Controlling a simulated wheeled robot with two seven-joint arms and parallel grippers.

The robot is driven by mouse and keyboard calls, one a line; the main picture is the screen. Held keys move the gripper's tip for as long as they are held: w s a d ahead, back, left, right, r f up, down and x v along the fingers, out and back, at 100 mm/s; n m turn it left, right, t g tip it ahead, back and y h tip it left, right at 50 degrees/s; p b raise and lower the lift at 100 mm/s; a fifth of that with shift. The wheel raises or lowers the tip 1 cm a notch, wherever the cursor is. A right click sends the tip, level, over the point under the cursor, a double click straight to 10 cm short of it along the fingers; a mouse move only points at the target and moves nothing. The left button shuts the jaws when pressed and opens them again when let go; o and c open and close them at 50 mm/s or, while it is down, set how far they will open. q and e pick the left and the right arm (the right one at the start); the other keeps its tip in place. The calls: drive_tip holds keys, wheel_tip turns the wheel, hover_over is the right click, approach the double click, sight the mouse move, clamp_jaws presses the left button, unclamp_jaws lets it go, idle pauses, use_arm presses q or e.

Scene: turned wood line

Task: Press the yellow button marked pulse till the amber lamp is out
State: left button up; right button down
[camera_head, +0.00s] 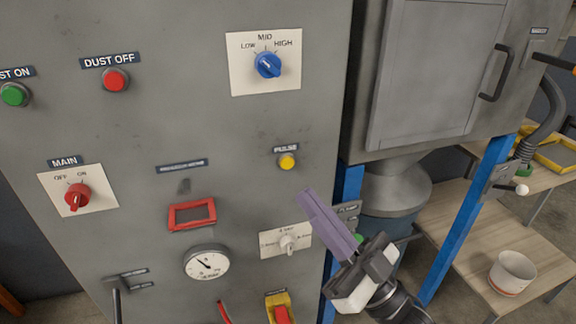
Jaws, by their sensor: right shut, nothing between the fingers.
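The yellow button (287,161) sits on the grey panel (215,130) under a small dark label that reads PULSE. My right gripper (309,198) comes in from the lower right, its long purple-grey fingers shut and empty. In the picture its tips are just below and right of the button, with a gap between them. I cannot tell how far the tips are from the panel. I see no lamp that I can name as amber; part of the area behind the gripper is hidden. My left gripper is out of view.
Near the button are a blue LOW-MID-HIGH knob (268,66) above and a white-plated selector (288,243) below. A red-framed window (192,214), a gauge (206,262) and a red MAIN knob (77,197) are left. A white bucket (512,272) stands on a wooden shelf.

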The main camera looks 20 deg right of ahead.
sight(287, 163)
drive_tip(key=w+b, duration=0.2)
drive_tip(key=w, duration=0.4)
drive_tip(key=shift+w+a, duration=0.15)
drive_tip(key=shift+w, duration=0.15)
idle(1.1)
idle(0.7)
drive_tip(key=shift+w, duration=0.4)
drive_tip(key=shift+w, duration=0.35)
idle(0.5)
drive_tip(key=shift+s, duration=0.8)
